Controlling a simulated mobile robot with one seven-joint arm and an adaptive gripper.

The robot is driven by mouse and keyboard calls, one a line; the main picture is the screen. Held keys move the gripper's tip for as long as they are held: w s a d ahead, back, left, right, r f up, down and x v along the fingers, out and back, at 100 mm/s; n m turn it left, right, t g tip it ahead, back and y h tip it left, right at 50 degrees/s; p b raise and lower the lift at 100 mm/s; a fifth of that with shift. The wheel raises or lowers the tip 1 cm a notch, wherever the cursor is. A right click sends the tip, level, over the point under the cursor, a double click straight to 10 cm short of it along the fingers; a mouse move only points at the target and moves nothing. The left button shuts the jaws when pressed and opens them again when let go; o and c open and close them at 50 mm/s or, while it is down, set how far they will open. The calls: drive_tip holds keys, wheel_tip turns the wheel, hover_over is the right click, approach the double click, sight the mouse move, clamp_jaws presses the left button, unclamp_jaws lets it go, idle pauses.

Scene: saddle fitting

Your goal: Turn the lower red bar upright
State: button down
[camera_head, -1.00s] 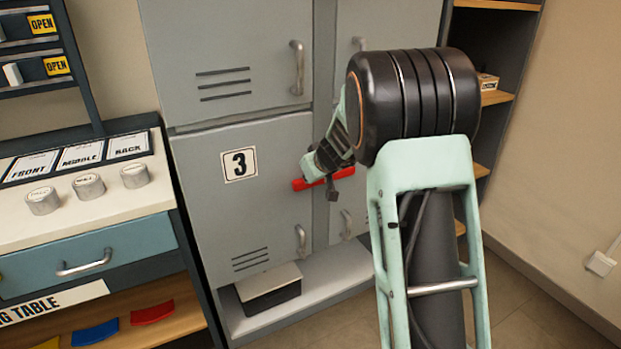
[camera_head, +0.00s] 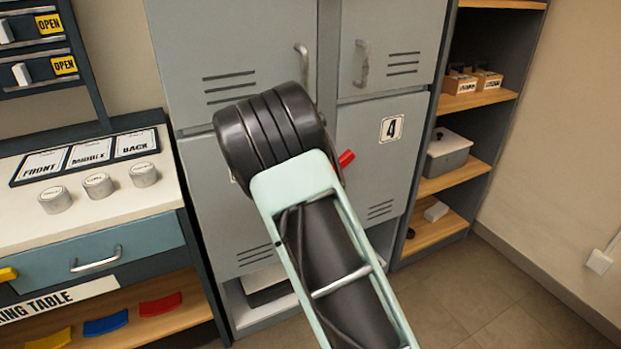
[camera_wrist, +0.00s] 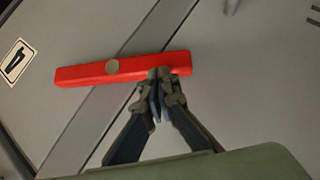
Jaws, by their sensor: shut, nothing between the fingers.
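The red bar (camera_wrist: 85,75) lies across the grey post (camera_wrist: 80,130) between the locker doors in the wrist view. A round grey pivot (camera_wrist: 112,66) sits near its middle. The bar is slanted to the post, roughly halfway between level and upright, with its right end higher. In the head view only that right end (camera_head: 346,158) shows; my arm hides the rest. My gripper (camera_wrist: 158,92) is shut and empty, its fingertips at the bar's lower edge near the right end, seemingly touching it. It is hidden in the head view.
Locker door 4 (camera_head: 385,150) is right of the bar, with handles (camera_head: 361,64) above. Open shelves (camera_head: 470,100) with boxes stand farther right. A worktable (camera_head: 100,210) with knobs and a drawer stands left. Floor is free at lower right.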

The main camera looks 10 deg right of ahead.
drive_tip(key=w+d+f+n+t+h+b, duration=0.1)
drive_tip(key=d+f+n+t+h+b, duration=0.2)
drive_tip(key=f+n+t+h+b, duration=0.1)
drive_tip(key=shift+f+n+t+h+b, duration=0.35)
drive_tip(key=shift+f+n+b, duration=0.35)
drive_tip(key=shift+b, duration=0.55)
idle(0.3)
